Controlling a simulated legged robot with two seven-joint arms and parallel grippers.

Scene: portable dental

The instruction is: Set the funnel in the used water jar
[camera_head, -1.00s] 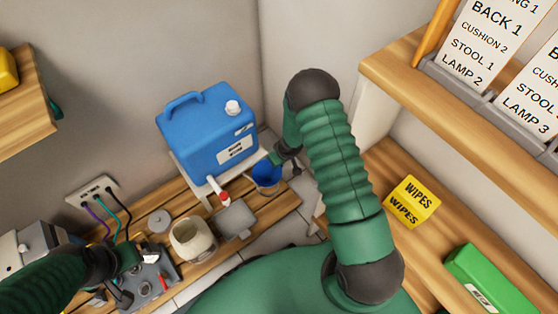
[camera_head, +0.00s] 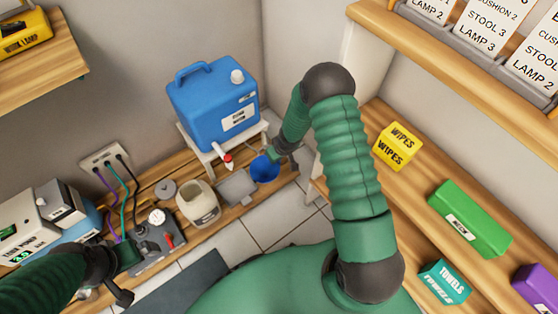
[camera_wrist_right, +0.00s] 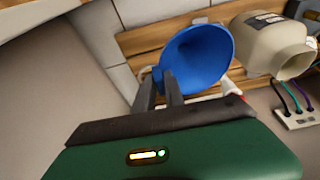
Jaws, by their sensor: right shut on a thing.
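The blue funnel (camera_head: 264,169) is held by my right gripper (camera_head: 277,155), at the right end of the wooden bench. In the right wrist view, the fingers of my right gripper (camera_wrist_right: 160,88) are shut at the near side of the funnel (camera_wrist_right: 197,57), and its wide mouth shows. The open cream jar (camera_head: 199,203) stands on the bench left of the funnel, apart from it; it also shows in the right wrist view (camera_wrist_right: 268,45). My left gripper (camera_head: 122,290) is at the lower left near a grey device; its fingers are too unclear to judge.
A blue water container (camera_head: 212,104) with a red-tipped tap (camera_head: 228,160) stands on a white stand behind. A grey tray (camera_head: 237,188) lies between jar and funnel. A round grey lid (camera_head: 165,189) lies behind the jar. Shelves with boxes stand right.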

